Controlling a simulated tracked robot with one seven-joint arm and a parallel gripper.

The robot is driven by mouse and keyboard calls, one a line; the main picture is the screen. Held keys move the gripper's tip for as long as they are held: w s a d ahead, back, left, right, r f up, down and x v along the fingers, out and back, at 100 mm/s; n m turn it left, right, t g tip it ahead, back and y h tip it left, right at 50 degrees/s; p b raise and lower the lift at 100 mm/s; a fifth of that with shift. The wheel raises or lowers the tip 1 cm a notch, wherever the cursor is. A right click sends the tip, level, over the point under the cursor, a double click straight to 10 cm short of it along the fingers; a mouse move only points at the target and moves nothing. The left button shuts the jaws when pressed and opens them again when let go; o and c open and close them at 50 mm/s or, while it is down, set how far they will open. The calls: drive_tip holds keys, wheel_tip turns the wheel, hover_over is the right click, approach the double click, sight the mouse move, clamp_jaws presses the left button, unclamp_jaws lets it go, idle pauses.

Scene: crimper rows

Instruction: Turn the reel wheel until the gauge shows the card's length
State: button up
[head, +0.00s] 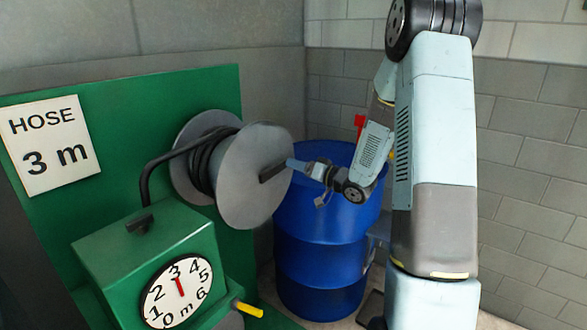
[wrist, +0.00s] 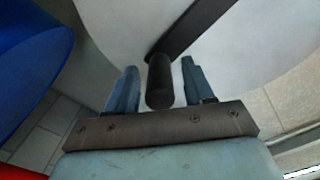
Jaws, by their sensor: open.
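The card (head: 48,146) on the green panel reads HOSE 3 m. The round white gauge (head: 190,297) on the green box has a red needle pointing up at about the 3. The grey reel wheel (head: 248,200) carries a dark crank bar (head: 272,172), which also shows in the wrist view (wrist: 200,28). My gripper (head: 291,164) is at the wheel's right side. In the wrist view my gripper (wrist: 159,88) is open, with the dark crank handle (wrist: 159,82) between its fingers and gaps visible on both sides.
A blue barrel (head: 322,255) stands behind and below my gripper, close to the wheel. Black hose (head: 150,170) runs from the reel to the green box (head: 145,255). A yellow-tipped lever (head: 248,310) sticks out right of the gauge. Block walls close the back and right.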

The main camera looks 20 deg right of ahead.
drive_tip(key=v, duration=1.3)
drive_tip(key=shift+s+d, duration=0.15)
drive_tip(key=shift+d, duration=0.05)
idle(1.3)
wheel_tip(320, 180, up, 11)
drive_tip(key=s+g+h, duration=0.2)
drive_tip(key=h, duration=1)
drive_tip(key=s+a+r+g, duration=0.1)
drive_tip(key=s+a+g, duration=0.1)
drive_tip(key=s, duration=0.6)
drive_tip(key=s+a+r+g, duration=0.1)
drive_tip(key=s+a, duration=0.3)
drive_tip(key=s, duration=0.4)
drive_tip(key=s+a+r+g+y, duration=0.1)
drive_tip(key=s+a+g, duration=0.2)
drive_tip(key=s, duration=0.5)
drive_tip(key=shift+s+r+m+g, duration=0.3)
drive_tip(key=shift+s+m, duration=0.1)
drive_tip(key=shift+a, duration=0.15)
drive_tip(key=shift+c, duration=0.9)
